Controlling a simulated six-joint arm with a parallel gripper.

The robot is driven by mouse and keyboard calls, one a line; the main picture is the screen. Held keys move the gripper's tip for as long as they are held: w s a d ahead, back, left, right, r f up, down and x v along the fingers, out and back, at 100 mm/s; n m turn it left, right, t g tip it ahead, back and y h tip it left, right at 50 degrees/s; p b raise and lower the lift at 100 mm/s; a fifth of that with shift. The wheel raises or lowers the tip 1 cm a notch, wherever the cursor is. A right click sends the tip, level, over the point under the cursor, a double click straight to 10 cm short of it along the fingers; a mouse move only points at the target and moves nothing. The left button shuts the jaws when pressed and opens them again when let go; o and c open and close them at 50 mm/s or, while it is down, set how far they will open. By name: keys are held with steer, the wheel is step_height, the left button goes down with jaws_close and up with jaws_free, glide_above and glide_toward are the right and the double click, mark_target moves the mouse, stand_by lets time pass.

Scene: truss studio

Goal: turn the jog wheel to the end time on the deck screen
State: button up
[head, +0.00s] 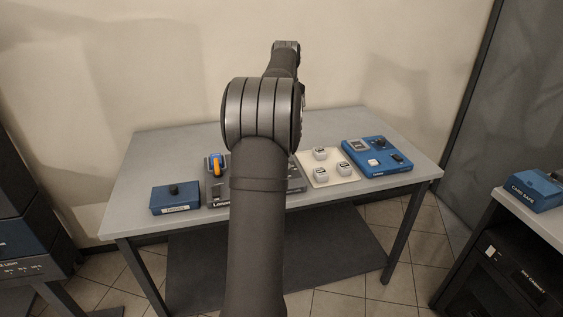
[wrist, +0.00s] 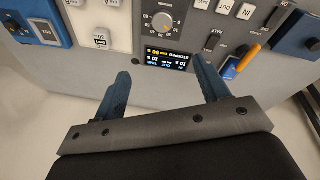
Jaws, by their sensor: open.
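In the head view the deck (head: 218,193) is mostly hidden behind my arm, and so is my gripper.
An orange lever (head: 216,165) on a blue base stands up at the deck's left; white buttons (wrist: 223,6) line its panel. A blue box (head: 175,198) is left, a cream tray (head: 334,182) with white blocks right, then a blue panel (head: 377,157).

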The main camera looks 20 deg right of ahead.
steer(key=w+a+f+n+g+h, duration=0.35)
steer(key=w+a+f+n, duration=0.2)
steer(key=w+n, duration=0.3)
steer(key=shift+n+g, duration=0.25)
steer(key=shift+n, duration=0.2)
steer(key=x, duration=1.1)
steer(key=s+x, duration=0.1)
steer(key=x, duration=0.4)
steer(key=shift+f, duration=0.4)
steer(key=c, duration=1)
